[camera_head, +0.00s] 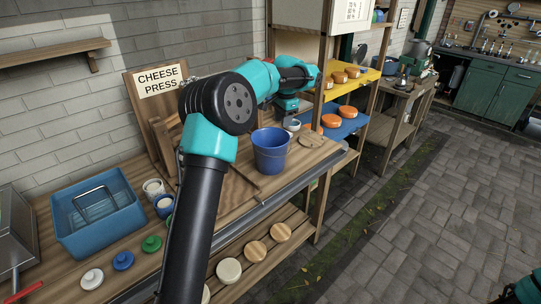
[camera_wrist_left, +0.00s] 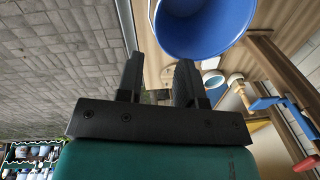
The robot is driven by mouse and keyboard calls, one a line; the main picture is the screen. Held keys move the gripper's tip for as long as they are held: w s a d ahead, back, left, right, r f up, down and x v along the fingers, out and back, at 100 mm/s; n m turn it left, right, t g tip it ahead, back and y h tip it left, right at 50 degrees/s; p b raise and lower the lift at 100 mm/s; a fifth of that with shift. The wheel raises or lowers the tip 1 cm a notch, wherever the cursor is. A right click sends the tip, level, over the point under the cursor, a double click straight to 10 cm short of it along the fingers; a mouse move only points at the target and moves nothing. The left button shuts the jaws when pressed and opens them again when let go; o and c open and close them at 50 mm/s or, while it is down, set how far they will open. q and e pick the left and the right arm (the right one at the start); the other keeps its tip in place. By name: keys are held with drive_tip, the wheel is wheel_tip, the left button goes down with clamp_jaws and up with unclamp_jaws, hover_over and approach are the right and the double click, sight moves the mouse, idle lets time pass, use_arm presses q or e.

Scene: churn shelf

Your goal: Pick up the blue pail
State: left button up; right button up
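The blue pail (camera_head: 270,152) stands upright on the wooden bench near its front edge, with its open mouth facing up. My left gripper (camera_head: 289,110) hangs just above and behind the pail's right rim, with the arm arching over from the front. In the left wrist view the pail (camera_wrist_left: 203,28) fills the top, and its rim passes close to the tip of the right-hand finger. The fingers of the left gripper (camera_wrist_left: 160,70) are apart with nothing held between them. I cannot tell whether a finger touches the rim. My right gripper does not show.
A blue tub (camera_head: 98,222), small cups and coloured knobbed lids stand left on the bench. The cheese press sign (camera_head: 159,80) stands behind. A round wooden board (camera_head: 311,139) lies right of the pail. Shelves with orange cheeses (camera_head: 331,121) stand further right.

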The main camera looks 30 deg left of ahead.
sight(280, 147)
use_arm(q)
drive_tip(key=f, duration=1)
drive_tip(key=shift+w+a+f, duration=0.2)
drive_tip(key=shift+a+f, duration=0.05)
drive_tip(key=shift+a, duration=0.15)
drive_tip(key=shift+a+f, duration=0.2)
drive_tip(key=shift+f, duration=2.35)
clamp_jaws()
drive_tip(key=shift+s+f, duration=0.1)
